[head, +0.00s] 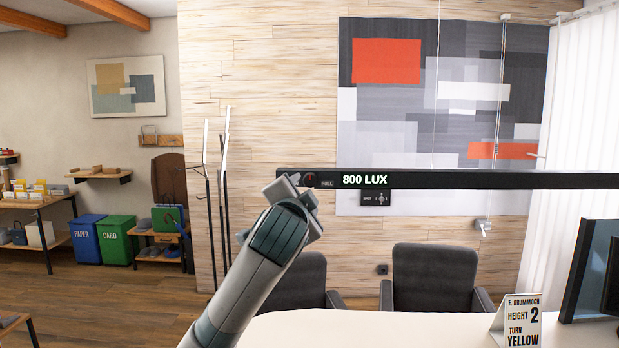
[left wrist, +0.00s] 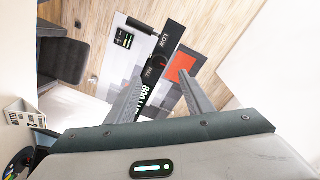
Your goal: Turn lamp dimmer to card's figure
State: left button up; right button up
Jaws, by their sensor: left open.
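The lamp is a long black bar (head: 480,180) across the head view; its lit display (head: 364,180) reads 800 LUX. The dimmer knob (head: 310,180), with a red mark, is at the bar's left end beside the word FULL. In the left wrist view the knob (left wrist: 161,60) lies between the words LOW and FULL. My left gripper (head: 291,187) is open; in the left wrist view its fingertips (left wrist: 161,76) are spread on either side of the knob's line; contact cannot be told. The white card (head: 520,322) reads E. My right gripper is out of view.
The white desk (head: 400,328) is mostly bare, with a dark monitor (head: 590,270) at right. Two dark chairs (head: 436,272) stand behind it. A coat stand (head: 222,190) is at left.

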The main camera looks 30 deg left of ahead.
aim_at(310, 181)
pick_arm(q)
jog(key=p+x, duration=0.4)
jog(key=x, duration=0.5)
jog(key=shift+w+a+r, duration=0.1)
jog(key=shift+w+a, duration=0.15)
jog(key=shift+w, duration=0.1)
jog(key=shift+w+a, duration=0.2)
jog(key=shift+w, duration=0.35)
jog(key=c, duration=1)
